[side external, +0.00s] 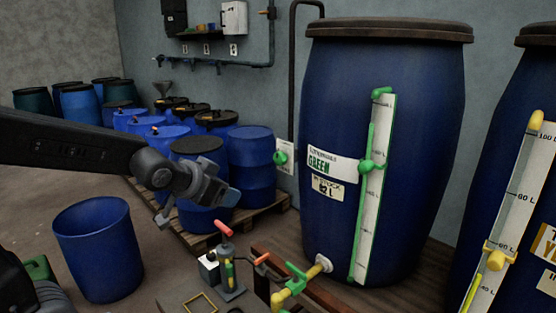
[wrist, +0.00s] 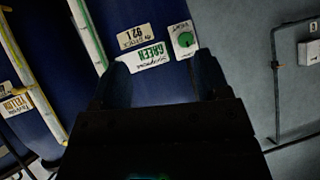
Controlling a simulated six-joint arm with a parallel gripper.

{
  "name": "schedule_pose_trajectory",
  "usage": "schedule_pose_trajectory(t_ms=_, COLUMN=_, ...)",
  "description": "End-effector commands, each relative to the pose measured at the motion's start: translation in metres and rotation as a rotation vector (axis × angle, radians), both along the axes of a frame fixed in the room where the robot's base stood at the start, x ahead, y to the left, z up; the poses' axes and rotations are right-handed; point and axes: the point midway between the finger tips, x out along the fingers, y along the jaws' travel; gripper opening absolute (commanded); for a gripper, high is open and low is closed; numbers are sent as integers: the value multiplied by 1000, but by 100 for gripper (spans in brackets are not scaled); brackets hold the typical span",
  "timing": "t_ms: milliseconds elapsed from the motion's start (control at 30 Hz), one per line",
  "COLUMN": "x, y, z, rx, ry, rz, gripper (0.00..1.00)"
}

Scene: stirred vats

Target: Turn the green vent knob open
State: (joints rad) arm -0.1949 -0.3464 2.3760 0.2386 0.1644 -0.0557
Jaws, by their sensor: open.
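The green vent knob (side external: 280,157) is round and sits on a white plate on the wall, left of the big blue vat labelled GREEN (side external: 425,110). In the wrist view the knob (wrist: 184,40) shows on its white plate, just beyond my fingertips and nearer the right one. My gripper (side external: 196,205) is open and empty, left of the knob and apart from it in the side view. Its two dark fingers also show in the wrist view (wrist: 162,72). The knob is not hidden in either view.
A second blue vat with a yellow gauge (side external: 510,200) stands at the right. Blue drums (side external: 251,165) on a pallet stand behind my gripper. An open blue bin (side external: 98,255) is at lower left. A small pump stand with a red handle (side external: 224,228) is below my gripper.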

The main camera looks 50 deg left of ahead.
Motion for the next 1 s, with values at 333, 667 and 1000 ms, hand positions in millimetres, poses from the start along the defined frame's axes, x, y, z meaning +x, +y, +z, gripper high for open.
schedule_pose_trajectory(t_ms=333, x=100, y=69, z=-20, rx=107, ry=-412, rz=-131, gripper=69)
schedule_pose_trajectory(t_ms=667, x=116, y=87, z=-33, rx=91, ry=-607, rz=-238, gripper=69)
schedule_pose_trajectory(t_ms=1000, x=163, y=86, z=-32, rx=91, ry=-615, rz=-243, gripper=69)
